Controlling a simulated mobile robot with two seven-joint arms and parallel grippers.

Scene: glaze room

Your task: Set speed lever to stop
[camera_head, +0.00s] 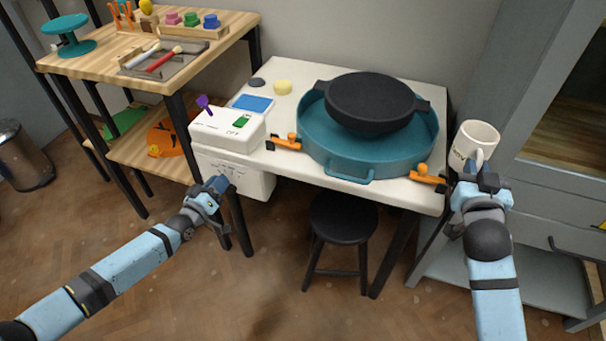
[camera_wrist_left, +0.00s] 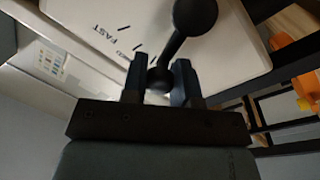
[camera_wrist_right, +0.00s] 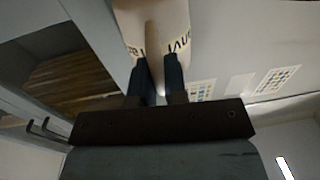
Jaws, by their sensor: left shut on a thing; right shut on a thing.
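The speed lever (camera_wrist_left: 178,45), a black rod with a round knob, shows in the left wrist view on a white panel (camera_wrist_left: 110,15) with tick marks and the word FAST. My left gripper (camera_head: 217,186) is shut on the lever's lower end; it also shows in the left wrist view (camera_wrist_left: 160,80). In the head view this is at the front of the white box (camera_head: 233,172) below the table edge, and the lever is hard to make out there. My right gripper (camera_head: 478,172) is shut on the handle of a cream mug (camera_head: 476,138), whose lettering shows in the right wrist view (camera_wrist_right: 150,22).
A black stool (camera_head: 343,215) stands below. A wooden shelf (camera_head: 110,70) is left, a grey cabinet (camera_head: 540,185) right.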

